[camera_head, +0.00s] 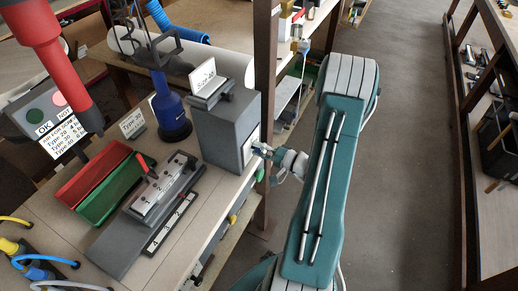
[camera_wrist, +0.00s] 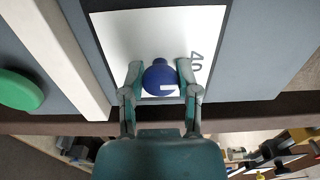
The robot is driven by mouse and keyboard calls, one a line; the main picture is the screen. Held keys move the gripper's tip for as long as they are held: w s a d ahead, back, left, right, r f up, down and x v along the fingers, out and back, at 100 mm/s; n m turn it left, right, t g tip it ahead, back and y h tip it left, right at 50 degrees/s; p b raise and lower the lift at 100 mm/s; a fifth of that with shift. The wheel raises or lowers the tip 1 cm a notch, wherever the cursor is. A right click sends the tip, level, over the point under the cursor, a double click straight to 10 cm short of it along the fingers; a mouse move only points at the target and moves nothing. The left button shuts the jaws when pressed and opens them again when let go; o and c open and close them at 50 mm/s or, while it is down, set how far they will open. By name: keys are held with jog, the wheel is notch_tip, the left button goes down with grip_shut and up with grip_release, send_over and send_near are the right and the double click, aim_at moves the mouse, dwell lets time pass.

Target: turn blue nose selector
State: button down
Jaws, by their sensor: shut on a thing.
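The blue nose selector (camera_wrist: 160,78) is a round blue knob on a white plate (camera_wrist: 120,40) with a printed number, partly legible as 40, in the wrist view. My gripper (camera_wrist: 160,80) has a finger on each side of the knob and is shut on it. In the head view my gripper (camera_head: 262,150) is at the front face of the grey box (camera_head: 222,125) at the bench edge. The knob itself is mostly hidden there by the fingers.
A green button (camera_wrist: 18,90) is left of the plate in the wrist view. On the bench (camera_head: 185,245) are red (camera_head: 85,182) and green (camera_head: 108,200) bins and a grey fixture (camera_head: 150,200). A brown post (camera_head: 265,70) stands close behind the box. The aisle floor (camera_head: 415,150) to the right is clear.

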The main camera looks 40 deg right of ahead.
jog(key=shift+s+a+f, duration=0.1)
jog(key=shift+a+f, duration=0.1)
dwell(0.3)
jog(key=shift+c, duration=1.8)
grip_release()
jog(key=shift+r, duration=0.1)
jog(key=shift+s+d, duration=0.3)
jog(key=shift+s, duration=0.05)
jog(key=v, duration=1.1)
jog(key=shift+a, duration=0.1)
